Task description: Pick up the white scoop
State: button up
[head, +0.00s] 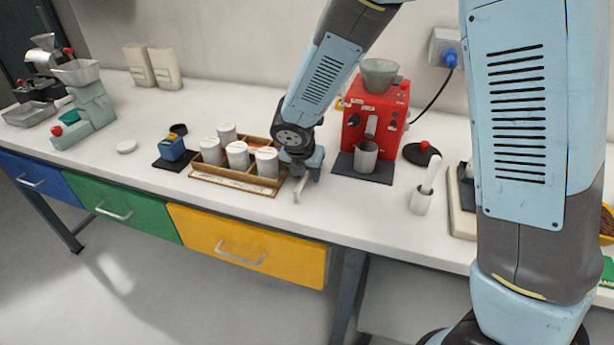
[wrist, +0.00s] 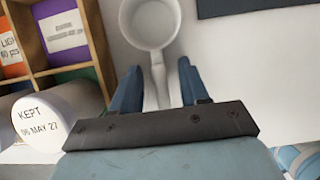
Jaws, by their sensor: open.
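The white scoop (wrist: 150,48) lies on the worktop in the wrist view, its round bowl at the top edge and its handle running down towards my gripper. My gripper (wrist: 158,72) is open, with a blue finger on each side of the handle. Gaps show between the fingers and the handle. In the head view my gripper (head: 303,168) is low over the worktop, just right of the wooden tray. It hides most of the scoop there; a small pale piece below it may be the handle.
The wooden tray (head: 235,182) with several white canisters stands close on the left. A red coffee machine (head: 377,112) on a dark mat (head: 362,172) stands to the right. A small white holder (head: 421,202) is further right. The worktop's front edge is near.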

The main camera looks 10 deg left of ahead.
jog(key=shift+c, duration=0.2)
grip_shut()
dwell(0.6)
jog(key=shift+r, duration=0.35)
notch_tip(320, 180, up, 2)
jog(key=shift+r, duration=0.2)
jog(key=s+d+r, duration=0.6)
jog(key=s+r, duration=0.4)
jog(key=s, duration=0.2)
jog(key=shift+s+d, duration=0.15)
jog(key=shift+d, duration=0.2)
